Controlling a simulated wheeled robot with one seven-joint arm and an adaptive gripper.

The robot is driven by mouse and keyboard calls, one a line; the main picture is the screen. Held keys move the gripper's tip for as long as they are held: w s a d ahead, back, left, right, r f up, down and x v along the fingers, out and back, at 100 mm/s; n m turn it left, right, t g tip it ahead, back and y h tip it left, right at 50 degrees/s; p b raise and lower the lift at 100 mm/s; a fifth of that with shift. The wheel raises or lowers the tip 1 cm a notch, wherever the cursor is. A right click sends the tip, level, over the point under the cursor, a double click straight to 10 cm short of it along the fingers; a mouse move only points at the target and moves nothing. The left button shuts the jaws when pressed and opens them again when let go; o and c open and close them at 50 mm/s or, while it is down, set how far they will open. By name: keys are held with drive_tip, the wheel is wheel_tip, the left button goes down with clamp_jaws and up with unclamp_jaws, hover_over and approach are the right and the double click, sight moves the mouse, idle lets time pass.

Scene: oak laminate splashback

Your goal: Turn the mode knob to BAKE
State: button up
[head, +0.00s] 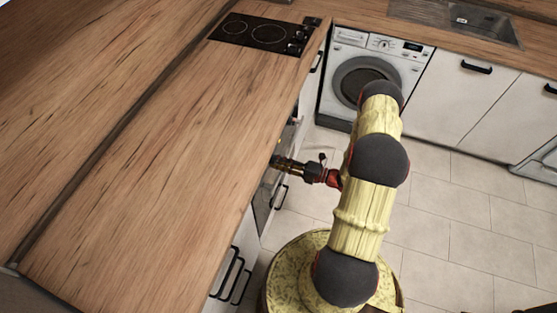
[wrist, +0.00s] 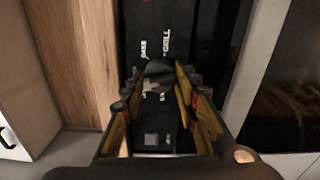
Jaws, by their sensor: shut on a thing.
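The mode knob (wrist: 158,70) is a dark, rounded knob on the black control panel (wrist: 155,18), seen close in the wrist view. The white word BAKE (wrist: 143,48) is printed on the panel just beyond it to the left, and GRILL (wrist: 166,45) to the right, both sideways. My gripper (wrist: 159,78) is shut on the mode knob, with a yellow-and-black finger on either side. The fingers and knob partly hide other white marks. Which mark the knob points to I cannot tell. In the head view my gripper (head: 278,162) reaches the cabinet front under the counter edge; the knob is hidden there.
A wooden counter (head: 170,170) overhangs the oven side, with a black hob (head: 262,33) on it. A washing machine (head: 368,78) and white cabinets stand at the back. The tiled floor (head: 440,210) to the right is clear. A dark glass door (wrist: 290,90) shows right of the panel.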

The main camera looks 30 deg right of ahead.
drive_tip(key=m+p, duration=0.2)
drive_tip(key=m, duration=1)
drive_tip(key=shift+d+m, duration=0.1)
drive_tip(key=shift+m, duration=0.3)
idle(0.3)
drive_tip(key=o, duration=1.2)
drive_tip(key=shift+c, duration=0.2)
drive_tip(key=v, duration=1.2)
drive_tip(key=shift+w, duration=0.1)
